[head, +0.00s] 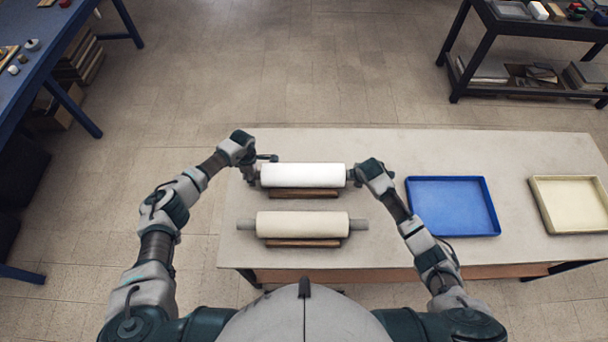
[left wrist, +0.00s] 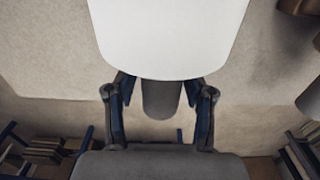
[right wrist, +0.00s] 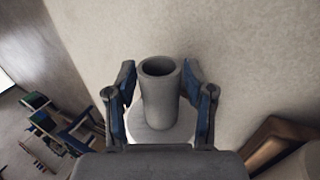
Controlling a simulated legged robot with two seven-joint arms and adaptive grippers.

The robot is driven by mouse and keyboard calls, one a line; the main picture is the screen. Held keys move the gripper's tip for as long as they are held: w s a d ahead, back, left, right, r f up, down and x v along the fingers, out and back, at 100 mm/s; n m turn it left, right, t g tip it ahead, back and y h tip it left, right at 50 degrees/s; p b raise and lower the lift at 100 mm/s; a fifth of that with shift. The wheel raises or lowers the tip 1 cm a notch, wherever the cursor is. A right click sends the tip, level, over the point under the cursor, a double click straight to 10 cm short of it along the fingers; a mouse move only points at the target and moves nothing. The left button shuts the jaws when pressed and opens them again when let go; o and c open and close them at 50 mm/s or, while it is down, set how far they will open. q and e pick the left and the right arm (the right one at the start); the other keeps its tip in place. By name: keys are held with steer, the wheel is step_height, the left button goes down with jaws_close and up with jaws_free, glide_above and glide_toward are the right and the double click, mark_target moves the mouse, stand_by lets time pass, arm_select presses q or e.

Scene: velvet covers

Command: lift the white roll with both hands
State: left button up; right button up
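The white roll (head: 303,175) lies level over a brown wooden cradle (head: 303,194) on the table, with a grey core end at each side. My left gripper (head: 256,174) is at its left end. In the left wrist view, its fingers stand apart on both sides of the grey core (left wrist: 161,100), beside the white roll (left wrist: 168,40). My right gripper (head: 353,175) is at the right end. In the right wrist view, its fingers flank the hollow grey core end (right wrist: 159,95), with narrow gaps. Both grippers look open around the cores; contact is hard to tell.
A cream roll (head: 303,225) with grey ends rests on a second cradle (head: 303,243) nearer to me. A blue tray (head: 452,206) and a cream tray (head: 572,204) lie to the right on the pale table (head: 400,150). Side benches stand farther off.

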arm_select(q)
jaws_close()
arm_select(e)
steer(key=shift+a, duration=0.1)
jaws_close()
arm_select(q)
steer(key=shift+a, duration=0.15)
arm_select(e)
steer(key=shift+a, duration=0.1)
arm_select(q)
steer(key=shift+r, duration=0.15)
arm_select(e)
steer(key=shift+r, duration=0.25)
